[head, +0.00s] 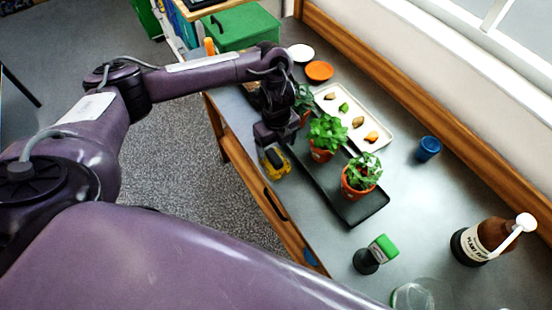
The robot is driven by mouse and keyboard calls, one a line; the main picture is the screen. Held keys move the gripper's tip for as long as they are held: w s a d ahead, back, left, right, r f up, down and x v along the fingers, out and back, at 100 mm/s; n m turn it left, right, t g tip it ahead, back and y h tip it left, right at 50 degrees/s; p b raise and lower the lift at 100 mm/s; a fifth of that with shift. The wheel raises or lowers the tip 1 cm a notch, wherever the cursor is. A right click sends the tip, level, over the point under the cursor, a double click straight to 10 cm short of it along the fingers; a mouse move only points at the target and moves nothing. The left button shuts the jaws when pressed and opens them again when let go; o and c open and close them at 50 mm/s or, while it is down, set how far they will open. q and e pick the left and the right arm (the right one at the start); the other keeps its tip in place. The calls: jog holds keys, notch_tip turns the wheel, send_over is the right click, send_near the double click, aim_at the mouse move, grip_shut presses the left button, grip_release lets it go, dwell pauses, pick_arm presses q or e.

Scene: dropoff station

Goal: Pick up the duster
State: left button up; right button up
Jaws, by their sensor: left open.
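No thing in the head view can be surely told as the duster. My left gripper (275,132) is at the front edge of the grey table (410,200), its dark jaws pointing down and open. Just below it is a small yellow and black item (275,164) at the table's edge; whether they touch is unclear. An upright orange piece (210,46) shows behind my left arm, beside the green box, its lower part hidden. My right gripper is not in view.
Potted plants (360,172) stand on a black tray (362,212) close to the gripper. A white tray (385,138), blue cup (428,148), orange dish (319,71), green-topped black item (376,254), brown bottle (480,240) and green box (245,25) are also on the table.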

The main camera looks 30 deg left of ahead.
aim_at(274, 156)
pick_arm(q)
jog(key=shift+s+f, duration=0.3)
jog(key=shift+f, duration=0.2)
jog(key=f, duration=0.1)
jog(key=f+b, duration=0.1)
jog(key=f, duration=0.1)
jog(key=shift+s+a+f, duration=0.1)
jog(key=shift+a+f, duration=0.1)
jog(key=shift+f, duration=0.6)
jog(key=shift+r, duration=0.1)
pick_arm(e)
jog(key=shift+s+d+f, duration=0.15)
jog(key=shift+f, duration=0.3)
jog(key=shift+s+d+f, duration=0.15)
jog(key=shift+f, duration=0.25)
pick_arm(q)
jog(key=c, duration=1.1)
